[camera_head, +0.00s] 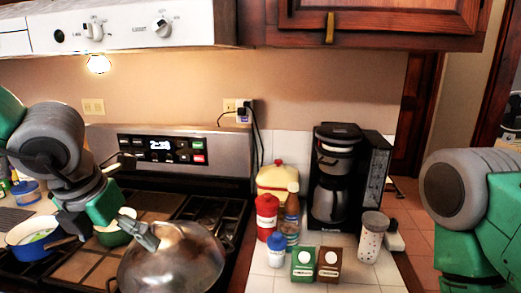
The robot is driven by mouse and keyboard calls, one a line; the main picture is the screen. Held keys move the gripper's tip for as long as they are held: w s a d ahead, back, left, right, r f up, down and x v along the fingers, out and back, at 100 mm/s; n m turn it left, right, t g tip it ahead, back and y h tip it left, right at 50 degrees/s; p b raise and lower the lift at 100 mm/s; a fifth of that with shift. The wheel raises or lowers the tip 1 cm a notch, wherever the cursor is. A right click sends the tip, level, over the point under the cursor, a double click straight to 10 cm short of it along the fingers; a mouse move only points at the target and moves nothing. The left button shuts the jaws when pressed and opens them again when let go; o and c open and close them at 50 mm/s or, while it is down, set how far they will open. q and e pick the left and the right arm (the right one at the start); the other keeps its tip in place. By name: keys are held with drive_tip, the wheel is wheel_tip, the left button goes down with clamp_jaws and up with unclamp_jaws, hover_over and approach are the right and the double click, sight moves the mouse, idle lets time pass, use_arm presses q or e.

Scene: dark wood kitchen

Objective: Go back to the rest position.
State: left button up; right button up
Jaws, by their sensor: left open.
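My left arm comes in from the left over the stove. My left gripper (130,222) is open beyond its green wrist part, low over the stove. It is close to the top of a shiny metal dome (172,262), and I cannot tell whether they touch. I see nothing held in it. Part of my right arm shows at the right edge, in grey and green. My right gripper is out of view.
A blue pot (32,243) and a green pot (113,238) stand on the stove (205,212). A coffee maker (336,180), red bottle (266,214), small boxes (303,264) and a patterned cup (372,238) crowd the counter. A cabinet (380,18) hangs above.

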use_arm(q)
drive_tip(key=s+a+f+m+y+b, duration=0.1)
drive_tip(key=s+a+f+m+b, duration=0.15)
drive_tip(key=f+m, duration=0.55)
drive_tip(key=s+a+f+m+y+b, duration=0.2)
drive_tip(key=f+m+b, duration=0.15)
drive_tip(key=f, duration=0.95)
drive_tip(key=s+a+f+m+y+b, duration=0.1)
drive_tip(key=s+a+f+m+b, duration=0.1)
drive_tip(key=f+m, duration=0.65)
drive_tip(key=s+d+f+m+g+h+b, duration=0.2)
drive_tip(key=s+f+m+h+b, duration=0.1)
drive_tip(key=s+f+m, duration=1.2)
drive_tip(key=s+f+b, duration=0.1)
drive_tip(key=s+f, duration=0.2)
drive_tip(key=shift+d+f+g+b, duration=0.15)
drive_tip(key=shift+d+g+b, duration=0.15)
drive_tip(key=shift+g, duration=0.1)
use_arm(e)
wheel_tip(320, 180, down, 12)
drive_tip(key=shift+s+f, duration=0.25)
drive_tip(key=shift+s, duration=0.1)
